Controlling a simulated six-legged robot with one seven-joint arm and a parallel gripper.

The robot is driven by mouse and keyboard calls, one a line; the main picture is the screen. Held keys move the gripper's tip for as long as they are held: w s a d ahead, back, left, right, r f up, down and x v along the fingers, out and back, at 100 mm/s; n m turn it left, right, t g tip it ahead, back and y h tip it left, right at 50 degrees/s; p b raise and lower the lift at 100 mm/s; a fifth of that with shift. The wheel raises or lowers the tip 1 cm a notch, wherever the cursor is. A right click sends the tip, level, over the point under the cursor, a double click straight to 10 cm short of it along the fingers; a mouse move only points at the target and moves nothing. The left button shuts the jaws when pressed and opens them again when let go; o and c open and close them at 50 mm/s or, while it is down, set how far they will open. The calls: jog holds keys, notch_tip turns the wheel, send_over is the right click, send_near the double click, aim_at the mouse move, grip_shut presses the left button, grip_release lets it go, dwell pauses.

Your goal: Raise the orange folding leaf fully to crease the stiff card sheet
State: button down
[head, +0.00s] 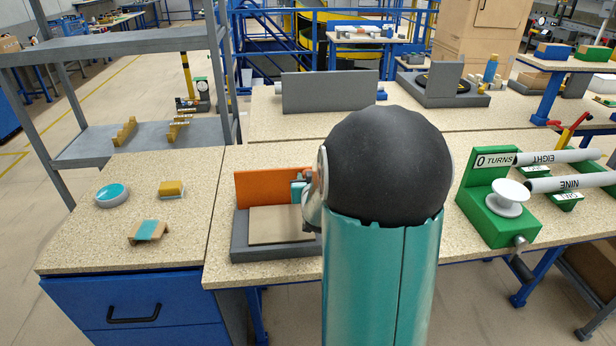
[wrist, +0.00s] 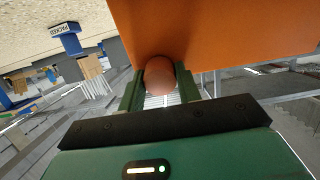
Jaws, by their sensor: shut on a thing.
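The orange folding leaf (head: 258,188) stands roughly upright along the back of a grey base (head: 240,240). The tan card sheet (head: 280,228) lies flat on the base in front of it; whether part of the card is bent up against the leaf I cannot tell. In the wrist view the leaf (wrist: 225,30) fills the top. My gripper (wrist: 159,80) is shut on a round brownish-orange knob (wrist: 159,72) at the leaf, one dark green finger on each side. In the head view my arm hides the right end of the base and most of the gripper.
A green stand marked 0 TURNS (head: 490,205) with white rollers is to the right. A grey plate fixture (head: 330,90) stands behind. On the left bench are a teal-topped round dish (head: 112,195), a yellow block (head: 172,188) and a small tan stand (head: 148,232).

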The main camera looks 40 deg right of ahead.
jog(key=shift+s+a+f+t+h, duration=0.1)
jog(key=shift+s+a+t+h, duration=0.1)
jog(key=shift+s+t+h, duration=0.15)
dwell(0.3)
jog(key=c, duration=1)
grip_release()
jog(key=shift+w, duration=0.1)
